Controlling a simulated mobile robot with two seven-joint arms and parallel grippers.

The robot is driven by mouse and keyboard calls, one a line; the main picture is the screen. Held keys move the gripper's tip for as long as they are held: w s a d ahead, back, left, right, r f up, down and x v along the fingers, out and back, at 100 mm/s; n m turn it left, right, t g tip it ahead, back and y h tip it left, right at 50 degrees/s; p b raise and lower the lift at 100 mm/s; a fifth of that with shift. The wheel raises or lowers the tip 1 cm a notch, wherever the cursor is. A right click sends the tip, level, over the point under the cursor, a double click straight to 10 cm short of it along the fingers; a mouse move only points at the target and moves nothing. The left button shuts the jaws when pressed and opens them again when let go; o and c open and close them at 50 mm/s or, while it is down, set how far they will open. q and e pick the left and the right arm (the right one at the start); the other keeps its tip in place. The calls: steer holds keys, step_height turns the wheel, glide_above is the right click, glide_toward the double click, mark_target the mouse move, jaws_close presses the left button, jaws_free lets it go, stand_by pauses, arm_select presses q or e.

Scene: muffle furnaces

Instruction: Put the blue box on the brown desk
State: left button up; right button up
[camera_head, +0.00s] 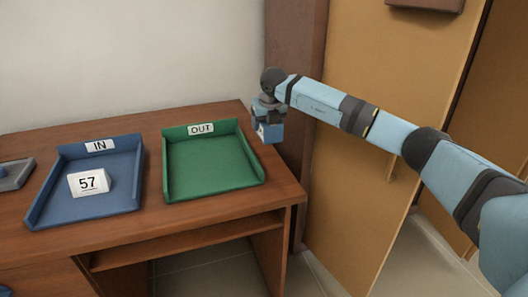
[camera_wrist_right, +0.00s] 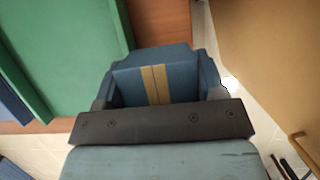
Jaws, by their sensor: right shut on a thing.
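The blue box (camera_head: 270,132) is in my right gripper (camera_head: 268,117) near the right end of the brown desk (camera_head: 284,190), to the right of the green tray. In the right wrist view the blue box (camera_wrist_right: 154,82), with a tan stripe, sits between the fingers of my right gripper (camera_wrist_right: 156,88), which is shut on it. The desk's edge (camera_wrist_right: 160,20) shows beyond the box there. I cannot tell whether the box touches the desk top. My left gripper is not in view.
A green OUT tray (camera_head: 213,191) and a blue IN tray (camera_head: 75,220) stand on the desk. A white block marked 57 (camera_head: 89,183) lies in the blue tray. A grey item (camera_head: 14,176) is at the far left. A tan door (camera_head: 350,150) stands right of the desk.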

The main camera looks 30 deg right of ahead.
step_height(320, 180, down, 3)
steer(key=shift+f, duration=0.2)
step_height(320, 180, down, 6)
steer(key=shift+r+b, duration=0.1)
steer(key=shift+b, duration=0.9)
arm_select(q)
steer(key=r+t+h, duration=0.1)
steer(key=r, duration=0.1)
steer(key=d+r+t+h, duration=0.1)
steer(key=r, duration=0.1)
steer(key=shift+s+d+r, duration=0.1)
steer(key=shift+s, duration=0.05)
arm_select(e)
steer(key=o, duration=0.7)
